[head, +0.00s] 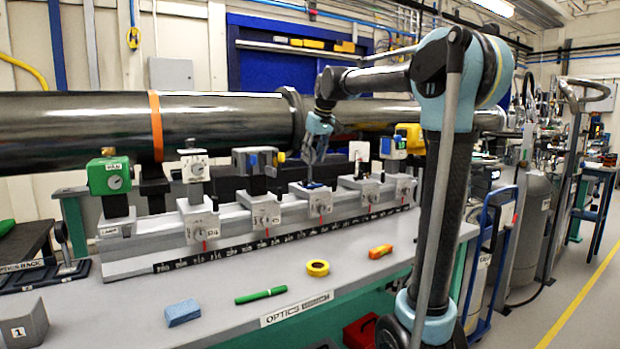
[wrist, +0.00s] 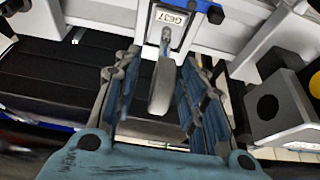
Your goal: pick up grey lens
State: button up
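In the wrist view a grey, rounded, thin piece, apparently the grey lens (wrist: 162,88), stands nearly edge-on on a post in front of a pale mount labelled G637 (wrist: 172,18). My gripper (wrist: 157,68) is open, with one blue finger on each side of the lens. A gap shows on both sides of it, so neither finger appears to touch it. In the head view my gripper (head: 313,152) points down over the middle of the optics rail (head: 150,240), above a grey carrier (head: 319,205). The lens cannot be made out there.
Other carriers flank the gripper, with a green-topped device (head: 108,176) at far left and a blue-and-white one (head: 392,148) at right. A large dark pipe (head: 80,125) runs behind. A green marker (head: 260,296), yellow tape roll (head: 317,268) and blue cloth (head: 182,313) lie in front.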

aim_at(310, 164)
jog(key=x, duration=0.4)
jog(key=shift+a, duration=0.2)
grip_shut()
